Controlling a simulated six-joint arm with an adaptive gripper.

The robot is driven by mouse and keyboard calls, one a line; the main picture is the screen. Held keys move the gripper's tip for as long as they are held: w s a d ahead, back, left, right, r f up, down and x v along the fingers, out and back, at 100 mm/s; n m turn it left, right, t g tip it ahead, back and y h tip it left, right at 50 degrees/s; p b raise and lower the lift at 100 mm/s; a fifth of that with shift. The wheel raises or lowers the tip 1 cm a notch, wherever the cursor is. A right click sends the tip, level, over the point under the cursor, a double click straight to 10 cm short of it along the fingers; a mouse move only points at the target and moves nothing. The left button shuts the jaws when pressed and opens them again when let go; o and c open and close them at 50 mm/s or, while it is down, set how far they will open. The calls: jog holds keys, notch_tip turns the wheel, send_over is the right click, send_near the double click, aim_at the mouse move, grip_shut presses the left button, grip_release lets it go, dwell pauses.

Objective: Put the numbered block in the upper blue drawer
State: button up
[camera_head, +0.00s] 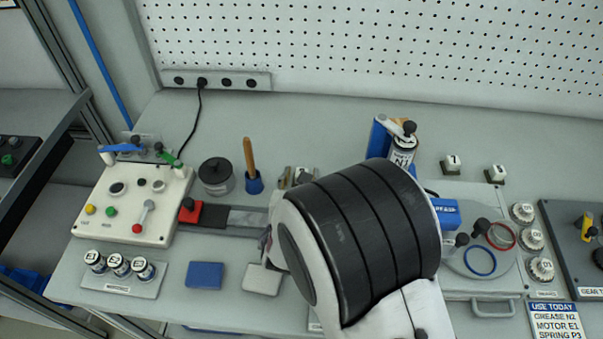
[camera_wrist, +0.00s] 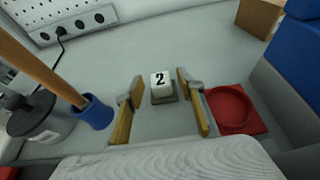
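A white block with a black 2 on its top (camera_wrist: 161,83) sits on a small dark base on the grey worktop. My gripper (camera_wrist: 160,93) is open in the wrist view, with one tan-padded finger to each side of the block. The block lies at the level of the fingertips in the picture; I cannot tell how far it is below or ahead of them.
Other numbered blocks, one marked 1 (camera_head: 452,163) and another (camera_head: 495,174), stand at the back right. A red round dish (camera_wrist: 231,108) is right of my gripper. A blue cup (camera_wrist: 94,112) with a wooden handle is on the left. A grey pot (camera_head: 216,175) stands near it.

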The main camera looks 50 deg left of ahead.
jog(key=shift+v, duration=3.05)
jog(key=shift+o, duration=0.5)
